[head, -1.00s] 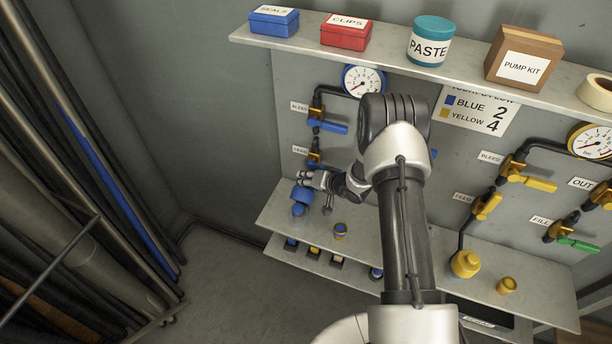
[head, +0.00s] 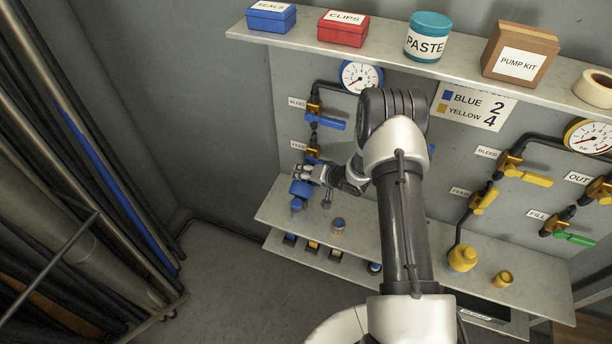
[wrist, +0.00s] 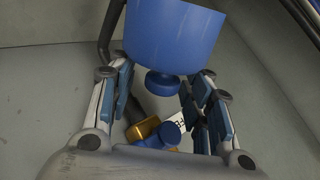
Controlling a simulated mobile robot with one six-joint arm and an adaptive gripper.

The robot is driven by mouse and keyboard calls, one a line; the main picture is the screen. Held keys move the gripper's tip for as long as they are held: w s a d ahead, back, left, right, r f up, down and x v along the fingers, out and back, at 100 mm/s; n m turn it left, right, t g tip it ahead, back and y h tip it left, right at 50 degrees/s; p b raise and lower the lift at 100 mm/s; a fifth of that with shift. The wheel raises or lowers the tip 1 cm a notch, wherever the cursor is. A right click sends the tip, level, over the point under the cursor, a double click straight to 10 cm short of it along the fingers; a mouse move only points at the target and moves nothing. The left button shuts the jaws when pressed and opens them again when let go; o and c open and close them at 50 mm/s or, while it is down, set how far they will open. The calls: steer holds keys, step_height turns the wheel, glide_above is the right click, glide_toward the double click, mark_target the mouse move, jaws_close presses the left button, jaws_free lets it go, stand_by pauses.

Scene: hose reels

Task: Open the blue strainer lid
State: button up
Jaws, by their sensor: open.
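The blue strainer (head: 299,188) is at the left end of the lower shelf, under the feed valve (head: 313,155). In the wrist view it is a large blue cylinder (wrist: 172,35) with a smaller round blue knob (wrist: 165,85) at its end. I cannot tell surely which part is the lid. My gripper (head: 303,173) is beside the strainer in the head view and partly covers it. In the wrist view my gripper (wrist: 160,92) is open, with fingers on both sides of the knob. Contact cannot be made out.
A brass valve with a blue handle (wrist: 168,133) lies beyond my fingers. Pipes (head: 80,170) line the left wall. Free floor lies between.

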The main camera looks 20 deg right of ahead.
steer(key=shift+r, duration=0.1)
steer(key=v, duration=1.2)
